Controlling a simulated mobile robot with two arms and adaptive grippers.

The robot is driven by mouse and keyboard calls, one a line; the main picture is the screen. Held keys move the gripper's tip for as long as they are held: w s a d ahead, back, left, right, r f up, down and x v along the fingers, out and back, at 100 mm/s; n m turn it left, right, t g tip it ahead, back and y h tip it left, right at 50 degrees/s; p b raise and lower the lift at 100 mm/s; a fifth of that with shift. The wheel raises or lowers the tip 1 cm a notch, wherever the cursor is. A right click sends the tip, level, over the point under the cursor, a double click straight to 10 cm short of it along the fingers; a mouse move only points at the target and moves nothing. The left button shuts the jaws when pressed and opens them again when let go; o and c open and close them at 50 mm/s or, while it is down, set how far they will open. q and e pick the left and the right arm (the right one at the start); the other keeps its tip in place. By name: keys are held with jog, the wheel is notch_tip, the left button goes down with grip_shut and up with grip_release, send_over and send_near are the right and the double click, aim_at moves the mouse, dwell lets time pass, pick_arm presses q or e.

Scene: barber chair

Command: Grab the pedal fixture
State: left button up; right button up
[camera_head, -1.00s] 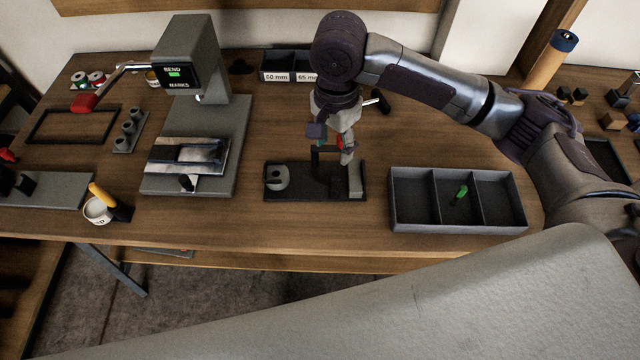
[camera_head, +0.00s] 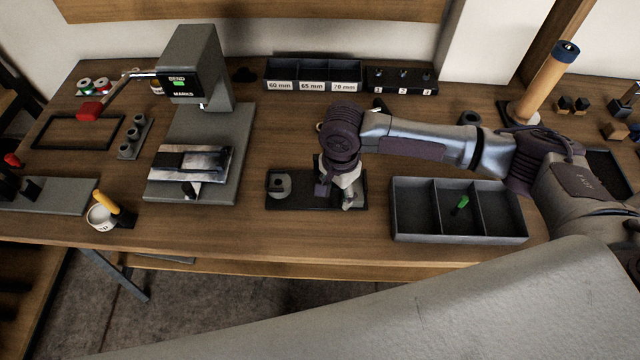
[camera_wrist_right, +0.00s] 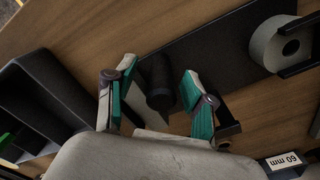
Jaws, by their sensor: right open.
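I take the pedal fixture to be the dark flat plate (camera_head: 300,203) on the bench, which carries a grey round piece with a hole (camera_head: 280,185) at its left end. The plate also shows in the right wrist view (camera_wrist_right: 212,38), with the grey round piece (camera_wrist_right: 281,46) at upper right. My right gripper (camera_head: 338,203) is over the right part of the plate and hides much of it. In the right wrist view its fingers (camera_wrist_right: 156,72) are open, with a black cylindrical part (camera_wrist_right: 159,92) between them. Contact cannot be told. My left gripper is not in view.
A dark tray with compartments (camera_head: 410,225) stands close on the right, with a green-topped item (camera_head: 461,204) inside. The bend press (camera_head: 221,125) stands on the left. Labelled bins (camera_head: 313,72) are at the back. Bench surface is clear in front of the plate.

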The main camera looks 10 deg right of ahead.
jog(key=shift+f, duration=0.4)
jog(key=shift+c, duration=0.3)
grip_shut()
jog(key=shift+w+r, duration=0.1)
jog(key=shift+r, duration=0.05)
